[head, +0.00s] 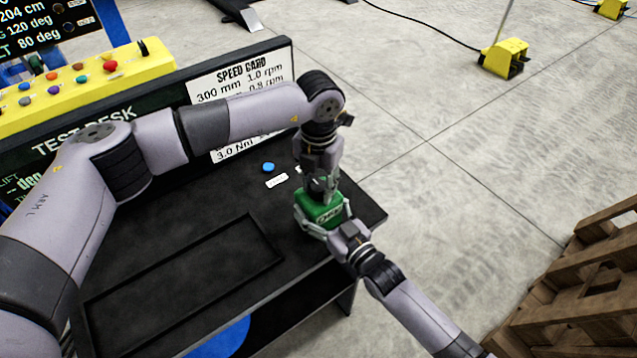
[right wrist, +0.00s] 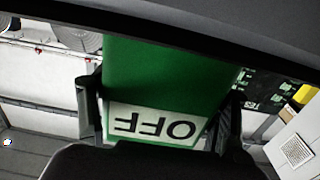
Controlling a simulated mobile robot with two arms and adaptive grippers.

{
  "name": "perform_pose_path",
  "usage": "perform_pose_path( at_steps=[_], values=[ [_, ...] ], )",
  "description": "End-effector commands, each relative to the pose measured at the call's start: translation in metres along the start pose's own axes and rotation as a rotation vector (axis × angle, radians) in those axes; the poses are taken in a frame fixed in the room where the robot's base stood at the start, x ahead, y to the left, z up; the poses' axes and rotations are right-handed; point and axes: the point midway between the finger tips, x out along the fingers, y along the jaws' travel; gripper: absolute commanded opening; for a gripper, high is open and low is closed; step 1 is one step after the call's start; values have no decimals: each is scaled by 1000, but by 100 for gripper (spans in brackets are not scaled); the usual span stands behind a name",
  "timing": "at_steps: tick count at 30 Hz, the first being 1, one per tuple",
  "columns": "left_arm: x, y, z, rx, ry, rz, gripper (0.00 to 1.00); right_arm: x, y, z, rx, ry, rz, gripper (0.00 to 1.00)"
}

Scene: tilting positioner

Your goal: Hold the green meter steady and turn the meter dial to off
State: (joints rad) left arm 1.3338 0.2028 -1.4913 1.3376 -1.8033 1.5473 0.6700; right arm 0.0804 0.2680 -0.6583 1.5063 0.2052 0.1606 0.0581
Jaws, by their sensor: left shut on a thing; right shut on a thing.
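The green meter (head: 312,209) sits near the right edge of the black test desk. My right gripper (head: 324,213) reaches in from the lower right and is shut on the meter's body, one finger on each side. In the right wrist view the green meter (right wrist: 160,75) fills the space between the fingers, with a white OFF label (right wrist: 155,124) upside down. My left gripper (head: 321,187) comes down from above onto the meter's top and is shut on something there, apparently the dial. The dial itself is hidden, so its setting cannot be read.
On the desk (head: 150,270) lie a blue button (head: 268,167) and a small white label (head: 277,181), left of the meter. A speed card (head: 240,85) stands behind my left arm. A yellow button box (head: 90,80) is at upper left. A wooden pallet (head: 580,285) stands at right.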

Motion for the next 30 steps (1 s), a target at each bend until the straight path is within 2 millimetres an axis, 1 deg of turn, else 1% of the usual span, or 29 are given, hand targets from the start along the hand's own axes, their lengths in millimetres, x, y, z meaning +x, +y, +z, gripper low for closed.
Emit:
perform_pose_path(
  at_steps=[1, 10, 17, 20, 23, 26, 30],
  values=[
    [-1, 1, 1, -4, -5, 0, 35, 0, -1, 0, 0, 0, -2, 30],
    [0, 0, 1, -1, -2, 0, 55, 0, -1, 0, 0, 0, -1, 30],
    [0, 0, 0, 0, -1, 0, 55, 0, 0, 0, 1, 0, -1, 30],
    [-3, 0, 0, 0, -1, 0, 55, 0, 0, 0, 1, 0, 0, 30],
    [-14, 0, 1, 0, -4, 0, 55, 0, 0, 0, 1, 0, 0, 30],
    [-32, 1, 1, 1, -4, 1, 55, 0, 0, 0, 1, 0, 0, 30],
    [-64, 0, 2, 1, -6, 1, 55, 0, 0, 0, 1, 0, 0, 30]
  ],
)
